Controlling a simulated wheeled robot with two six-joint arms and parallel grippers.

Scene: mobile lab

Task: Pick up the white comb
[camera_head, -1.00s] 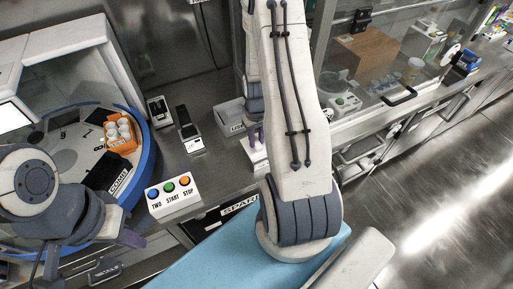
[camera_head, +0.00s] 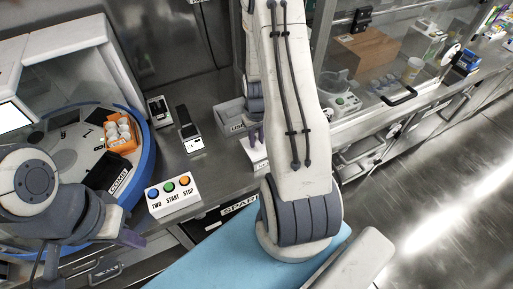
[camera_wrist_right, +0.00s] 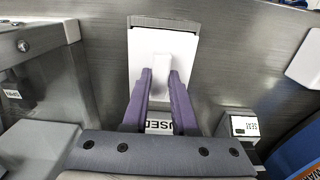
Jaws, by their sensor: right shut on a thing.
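My right gripper's two purple fingers (camera_wrist_right: 160,95) reach down at a white holder (camera_wrist_right: 147,48) labelled "USED" in the right wrist view. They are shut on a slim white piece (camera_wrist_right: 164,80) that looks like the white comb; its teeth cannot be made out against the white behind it. In the head view this gripper (camera_head: 257,134) shows only partly behind my right arm, above the white holder (camera_head: 254,158). The comb is not distinct there. My left gripper (camera_head: 130,238) hangs at the lower left, seen from the side, over the counter's front; its opening is unclear.
A dark tray labelled "COMBS" (camera_head: 118,182) and an orange rack with white items (camera_head: 135,145) sit on the blue-rimmed round deck (camera_head: 147,178). A button box (camera_head: 172,208) stands beside it.

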